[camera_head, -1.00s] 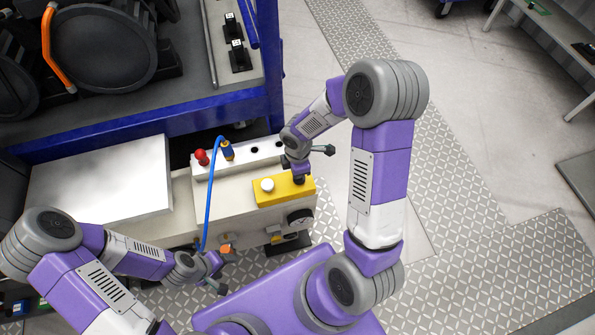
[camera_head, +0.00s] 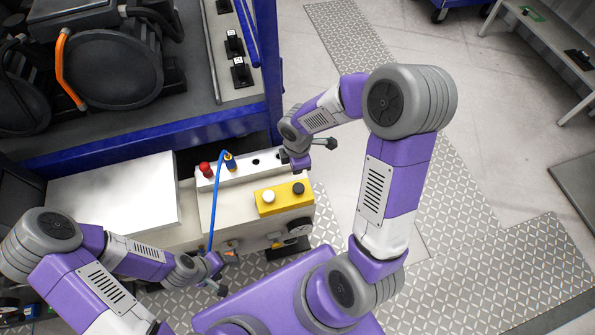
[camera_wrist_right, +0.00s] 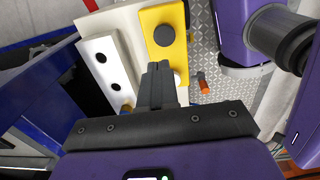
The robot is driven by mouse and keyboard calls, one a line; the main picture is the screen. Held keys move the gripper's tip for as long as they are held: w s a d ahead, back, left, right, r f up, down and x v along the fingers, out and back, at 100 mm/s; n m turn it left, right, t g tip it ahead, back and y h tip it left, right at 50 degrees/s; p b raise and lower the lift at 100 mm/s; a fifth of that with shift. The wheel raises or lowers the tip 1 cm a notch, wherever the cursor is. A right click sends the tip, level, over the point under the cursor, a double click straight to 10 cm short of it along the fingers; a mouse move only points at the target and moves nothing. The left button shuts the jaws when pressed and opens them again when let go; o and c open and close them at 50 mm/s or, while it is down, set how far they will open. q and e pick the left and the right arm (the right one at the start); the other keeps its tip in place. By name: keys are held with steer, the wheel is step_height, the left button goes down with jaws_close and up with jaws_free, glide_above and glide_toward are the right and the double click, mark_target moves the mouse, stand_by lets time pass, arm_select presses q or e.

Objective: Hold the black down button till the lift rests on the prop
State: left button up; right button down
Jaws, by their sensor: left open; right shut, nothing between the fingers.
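The black button (camera_head: 298,188) sits at the right end of a yellow panel (camera_head: 283,206), with a white button (camera_head: 268,196) to its left. In the right wrist view the black button (camera_wrist_right: 164,36) is uncovered. My right gripper (camera_head: 301,166) is shut and empty, its fingertips (camera_wrist_right: 158,66) apart from the button. My left gripper (camera_head: 217,268) is open at the front of the cream housing, near a small orange part (camera_head: 231,253). The blue-framed lift (camera_head: 150,140) carries the dark drive unit (camera_head: 112,60). I cannot make out the prop or any contact with it.
A blue cable (camera_head: 213,205) hangs down in front of the housing. A white box (camera_head: 115,205) is at the left. Patterned floor (camera_head: 490,220) lies open at the right.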

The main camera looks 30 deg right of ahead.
step_height(320, 180, up, 3)
steer(key=shift+p, duration=0.3)
stand_by(0.4)
steer(key=s+a+f+m+y, duration=0.2)
steer(key=s+a+f+m, duration=0.3)
steer(key=f+m, duration=0.4)
steer(key=s+a+f+m+y, duration=0.2)
steer(key=s+a+f+m, duration=0.4)
steer(key=f+m, duration=0.3)
steer(key=shift+a+f, duration=0.75)
steer(key=shift+f, duration=0.05)
